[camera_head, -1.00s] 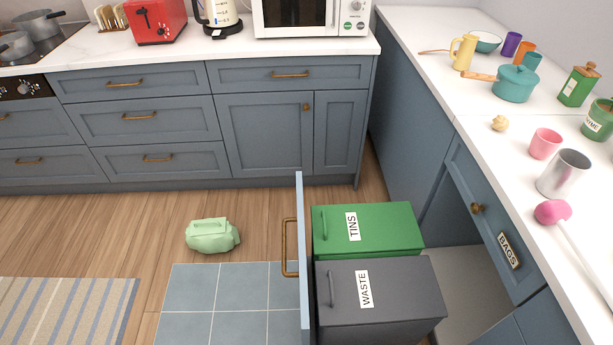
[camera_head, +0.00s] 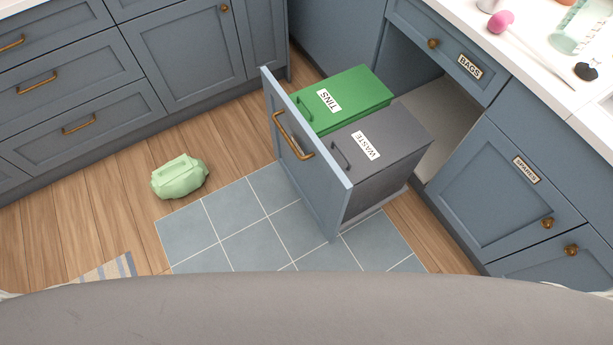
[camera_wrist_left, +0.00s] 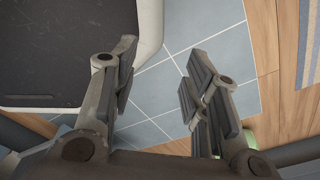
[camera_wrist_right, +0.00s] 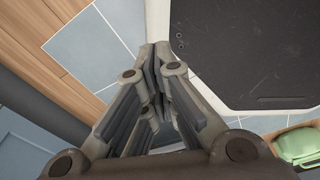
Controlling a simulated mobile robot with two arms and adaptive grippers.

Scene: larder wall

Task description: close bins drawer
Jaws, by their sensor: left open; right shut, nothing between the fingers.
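The bins drawer (camera_head: 318,182) stands pulled out from the right-hand cabinet, its blue front with a brass bar handle (camera_head: 291,136) facing left. Inside it are a green bin labelled TINS (camera_head: 362,88) and a grey bin labelled WASTE (camera_head: 399,136), both lidded. My left gripper (camera_wrist_left: 158,75) is open and empty above the floor in the left wrist view. My right gripper (camera_wrist_right: 156,60) is shut and empty in the right wrist view. Neither gripper shows in the head view, and both are apart from the drawer.
A light green bag-like bundle (camera_head: 179,177) lies on the wooden floor left of the drawer. Blue floor tiles (camera_head: 244,218) in front of the drawer are clear. Closed cabinets labelled BAGS (camera_head: 470,66) and SPARES (camera_head: 526,170) are on the right. My own body fills the bottom of the head view.

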